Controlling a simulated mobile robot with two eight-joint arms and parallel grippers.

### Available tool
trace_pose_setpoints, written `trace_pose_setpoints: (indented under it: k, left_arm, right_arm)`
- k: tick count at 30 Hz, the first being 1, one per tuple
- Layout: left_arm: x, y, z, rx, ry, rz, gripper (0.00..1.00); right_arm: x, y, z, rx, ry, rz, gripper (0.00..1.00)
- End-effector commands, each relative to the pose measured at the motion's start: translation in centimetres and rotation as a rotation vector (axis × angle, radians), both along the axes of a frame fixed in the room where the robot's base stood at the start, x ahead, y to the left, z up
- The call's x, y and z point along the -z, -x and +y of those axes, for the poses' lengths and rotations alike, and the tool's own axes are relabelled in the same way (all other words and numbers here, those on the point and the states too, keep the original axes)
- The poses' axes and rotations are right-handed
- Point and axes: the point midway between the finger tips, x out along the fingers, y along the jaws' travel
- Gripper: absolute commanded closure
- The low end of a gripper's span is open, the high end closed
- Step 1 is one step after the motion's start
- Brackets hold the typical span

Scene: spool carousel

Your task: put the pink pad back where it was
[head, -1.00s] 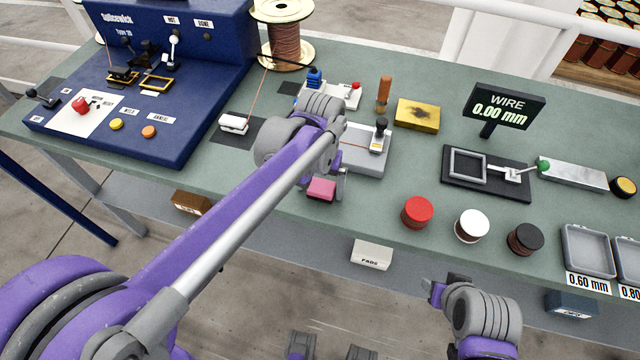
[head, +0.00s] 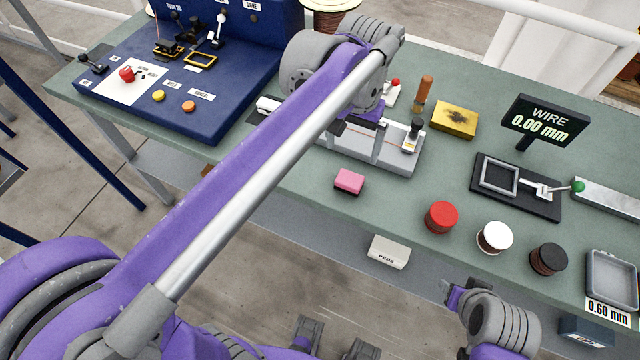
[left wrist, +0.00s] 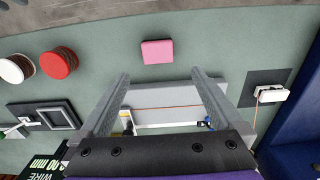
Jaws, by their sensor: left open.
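The pink pad (head: 349,181) lies flat on the green bench near its front edge, in front of the grey wire fixture (head: 395,158). In the left wrist view the pad (left wrist: 157,51) lies beyond the fingertips, with bare bench around it. My left gripper (head: 357,138) is open and empty over the grey fixture, behind the pad and apart from it. Its two fingers (left wrist: 160,76) stand wide apart in the left wrist view. A white box marked PADS (head: 388,252) is below the bench's front edge. My right gripper (head: 455,293) is low at the front; its jaws are unclear.
Red (head: 441,217), white (head: 495,237) and black (head: 548,258) round spools stand right of the pad. A yellow block (head: 454,119) and wire display (head: 545,118) stand behind. The blue machine (head: 200,110) fills the left. Bench around the pad is clear.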

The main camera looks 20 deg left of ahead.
Motion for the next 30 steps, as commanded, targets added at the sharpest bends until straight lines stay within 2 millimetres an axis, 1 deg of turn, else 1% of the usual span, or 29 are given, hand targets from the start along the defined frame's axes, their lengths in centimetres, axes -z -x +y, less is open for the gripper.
trace_pose_setpoints:
  k: [2,5,8,9,12,16,18,21,30]
  left_arm:
    - [0.7,1.0,0.6,-0.004,0.004,-0.025,0.0]
    - [2.5,3.2,1.9,-0.011,0.012,-0.093,0.0]
    - [5.2,6.1,3.3,-0.018,0.018,-0.185,0.0]
    - [6.4,7.4,3.9,-0.022,0.02,-0.224,0.0]
    - [9.5,10.2,5.1,-0.028,0.019,-0.314,0.0]
    - [12.6,13.0,6.0,-0.032,0.012,-0.4,0.0]
    - [13.7,13.9,6.3,-0.033,0.01,-0.43,0.0]
    - [14.4,14.5,6.5,-0.033,0.006,-0.451,0.0]
    - [14.5,14.5,6.5,-0.033,0.007,-0.455,0.0]
  right_arm:
    - [0.0,0.0,0.0,0.0,0.0,0.0,0.5]
    - [0.0,0.0,0.0,0.0,0.0,0.0,0.5]
    - [0.0,0.0,0.0,0.0,0.0,0.0,0.5]
    - [0.0,0.0,0.0,0.0,0.0,0.0,0.5]
    - [0.0,0.0,0.0,0.0,0.0,0.0,0.5]
    - [0.0,0.0,0.0,0.0,0.0,0.0,0.5]
    - [0.0,0.0,0.0,0.0,0.0,0.0,0.5]
    - [0.0,0.0,0.0,0.0,0.0,0.0,0.5]
    - [0.0,0.0,0.0,0.0,0.0,0.0,0.5]
